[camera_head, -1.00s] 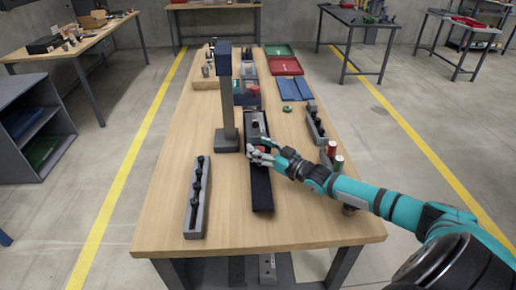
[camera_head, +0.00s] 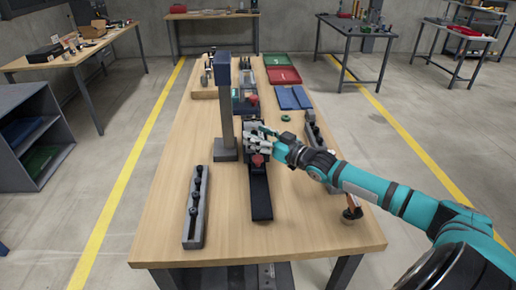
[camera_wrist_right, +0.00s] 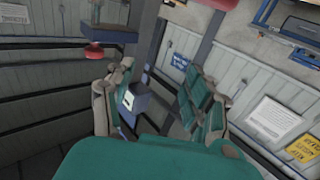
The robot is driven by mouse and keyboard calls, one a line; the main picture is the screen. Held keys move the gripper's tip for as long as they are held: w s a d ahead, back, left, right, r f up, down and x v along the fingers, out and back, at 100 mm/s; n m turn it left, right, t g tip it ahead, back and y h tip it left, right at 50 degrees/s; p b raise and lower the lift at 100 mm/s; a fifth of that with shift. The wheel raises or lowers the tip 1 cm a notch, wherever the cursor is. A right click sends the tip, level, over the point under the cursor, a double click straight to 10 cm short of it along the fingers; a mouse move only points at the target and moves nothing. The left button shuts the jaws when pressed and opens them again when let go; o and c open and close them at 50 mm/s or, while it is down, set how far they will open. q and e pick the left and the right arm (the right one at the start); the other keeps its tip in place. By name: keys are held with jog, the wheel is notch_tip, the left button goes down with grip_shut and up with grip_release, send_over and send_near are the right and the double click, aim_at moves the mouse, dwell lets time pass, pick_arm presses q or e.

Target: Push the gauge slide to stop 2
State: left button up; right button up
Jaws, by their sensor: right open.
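A long black rail (camera_head: 261,198) lies lengthwise on the table, right of a grey post (camera_head: 227,115) with a blue head. A red knob (camera_head: 258,160) sits over the rail, just in front of my right gripper (camera_head: 256,137). I cannot tell whether this knob belongs to the gauge slide. My right gripper is open over the far part of the rail and hides what lies beneath. Whether it touches anything is unclear. In the right wrist view its fingers (camera_wrist_right: 158,80) are spread. Stop 2 cannot be made out. My left gripper is not in view.
A grey strip with black knobs (camera_head: 195,210) lies at left; a similar strip (camera_head: 313,130) lies at right, partly behind my arm. Blue plates (camera_head: 293,97), a red tray (camera_head: 283,75) and a green tray (camera_head: 276,59) lie farther back.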

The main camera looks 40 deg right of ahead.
jog(key=shift+r, duration=1)
jog(key=shift+c, duration=0.4)
